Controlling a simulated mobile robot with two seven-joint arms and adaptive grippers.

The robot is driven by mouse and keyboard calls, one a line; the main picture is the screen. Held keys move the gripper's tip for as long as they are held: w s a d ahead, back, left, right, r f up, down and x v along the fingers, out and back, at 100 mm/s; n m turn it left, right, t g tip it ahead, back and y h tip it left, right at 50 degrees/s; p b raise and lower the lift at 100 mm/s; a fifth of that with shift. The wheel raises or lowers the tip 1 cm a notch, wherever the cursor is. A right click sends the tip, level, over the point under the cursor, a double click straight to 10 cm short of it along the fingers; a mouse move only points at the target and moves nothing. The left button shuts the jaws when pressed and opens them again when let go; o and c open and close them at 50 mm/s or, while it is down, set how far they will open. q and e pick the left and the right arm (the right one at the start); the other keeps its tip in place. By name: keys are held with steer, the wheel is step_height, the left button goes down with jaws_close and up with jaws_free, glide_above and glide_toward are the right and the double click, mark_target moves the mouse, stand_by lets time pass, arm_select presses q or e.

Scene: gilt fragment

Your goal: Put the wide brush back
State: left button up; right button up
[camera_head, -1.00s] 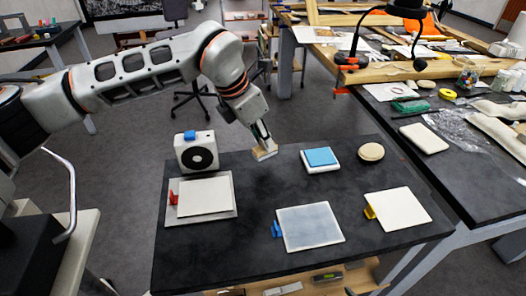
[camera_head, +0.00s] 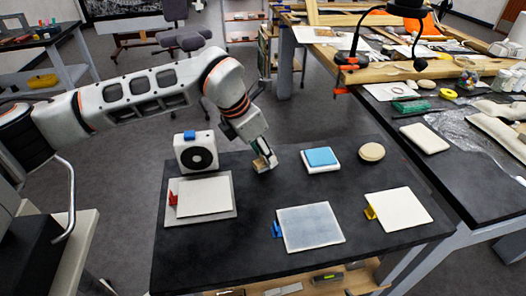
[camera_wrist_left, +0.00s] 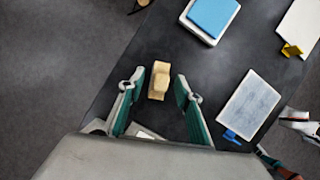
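A tan block-like piece, which I take for the wide brush (camera_head: 265,163), is at the back middle of the black table (camera_head: 240,245). In the left wrist view the brush (camera_wrist_left: 160,80) sits between and just beyond the fingertips, with a gap on each side. My left gripper (camera_head: 261,157) reaches down over it. In the left wrist view its teal fingers (camera_wrist_left: 158,96) are spread wide and hold nothing. The fingers partly cover the brush in the head view.
A white box with a black round front (camera_head: 198,155) stands left of the gripper. A blue-topped block (camera_head: 321,157) and a round tan thing (camera_head: 371,152) are to the right. Clipped pads with red (camera_head: 205,195), blue (camera_head: 310,228) and yellow (camera_head: 398,210) clips lie nearer the front.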

arm_select(q)
steer(key=v, duration=1.2)
steer(key=shift+r+p, duration=0.2)
steer(key=shift+p, duration=0.25)
